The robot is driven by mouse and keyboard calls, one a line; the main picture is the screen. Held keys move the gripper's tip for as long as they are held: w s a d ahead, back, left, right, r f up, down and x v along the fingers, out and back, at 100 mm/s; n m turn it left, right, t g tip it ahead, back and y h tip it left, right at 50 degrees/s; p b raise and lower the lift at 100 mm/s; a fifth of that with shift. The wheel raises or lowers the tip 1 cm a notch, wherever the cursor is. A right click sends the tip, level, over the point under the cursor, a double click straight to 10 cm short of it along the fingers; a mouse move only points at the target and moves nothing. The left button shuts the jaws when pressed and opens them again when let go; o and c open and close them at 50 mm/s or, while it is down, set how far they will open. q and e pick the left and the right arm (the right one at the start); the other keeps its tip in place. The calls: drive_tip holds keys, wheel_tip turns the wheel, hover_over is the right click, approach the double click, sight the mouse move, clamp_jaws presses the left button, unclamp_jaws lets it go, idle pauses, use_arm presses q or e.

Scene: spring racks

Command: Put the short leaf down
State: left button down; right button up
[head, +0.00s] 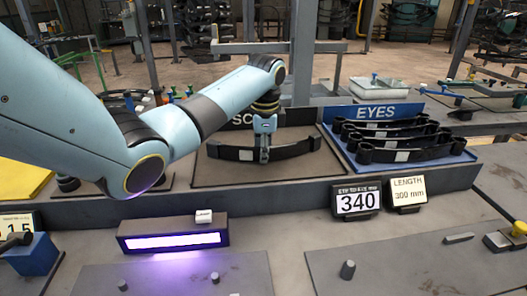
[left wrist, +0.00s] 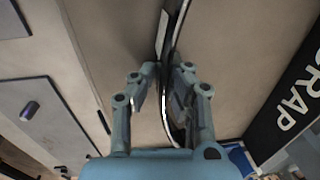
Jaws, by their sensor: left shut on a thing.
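My left gripper (head: 265,150) is shut on a dark, curved leaf (head: 292,150) near its middle. The leaf lies crosswise over the brown scrap bay (head: 225,175), with a pale label left of the fingers. I cannot tell whether it touches the bay floor. In the left wrist view the leaf (left wrist: 173,25) runs edge-on between the fingers of the gripper (left wrist: 166,72). The scrap sign (left wrist: 290,105) is at the right there and partly hidden by my arm in the head view. My right gripper is not in view.
The blue EYES tray (head: 345,140) right of the bay holds several dark leaves (head: 415,148). In front stand a 340 display (head: 357,203), a length card (head: 408,192) and a lit purple lamp box (head: 172,240). The bay floor around the leaf is clear.

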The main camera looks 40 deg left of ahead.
use_arm(q)
drive_tip(key=shift+r, duration=0.15)
drive_tip(key=c, duration=1.9)
unclamp_jaws()
drive_tip(key=o, duration=0.5)
wheel_tip(320, 180, up, 12)
drive_tip(key=d, duration=0.1)
drive_tip(key=shift+s, duration=0.45)
drive_tip(key=shift+d+f, duration=0.15)
drive_tip(key=shift+f, duration=0.05)
